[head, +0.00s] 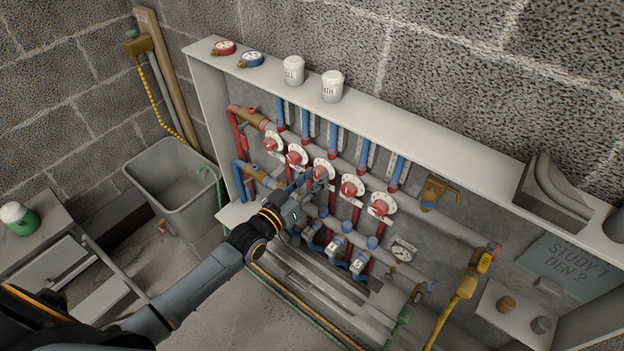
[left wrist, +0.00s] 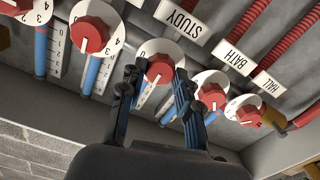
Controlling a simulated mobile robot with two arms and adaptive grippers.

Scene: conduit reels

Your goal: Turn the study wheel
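The study wheel (left wrist: 160,70) is a red knob on a white numbered dial, with the label STUDY (left wrist: 181,18) beside it in the left wrist view. In the head view the study wheel (head: 319,169) is the middle one of the row, partly hidden by my gripper. My left gripper (left wrist: 160,80) is open, with one dark finger on each side of the red knob. Whether either finger touches the knob I cannot tell. In the head view the left gripper (head: 308,184) reaches in from below left. My right gripper is in neither view.
The bath wheel (left wrist: 211,92) and hall wheel (left wrist: 246,112) sit close on one side; unlabelled-looking wheels (head: 351,187) sit on the other. Pipes and blue valves (head: 337,243) lie below. A shelf (head: 400,128) with white pots runs above. A grey bin (head: 175,180) stands left.

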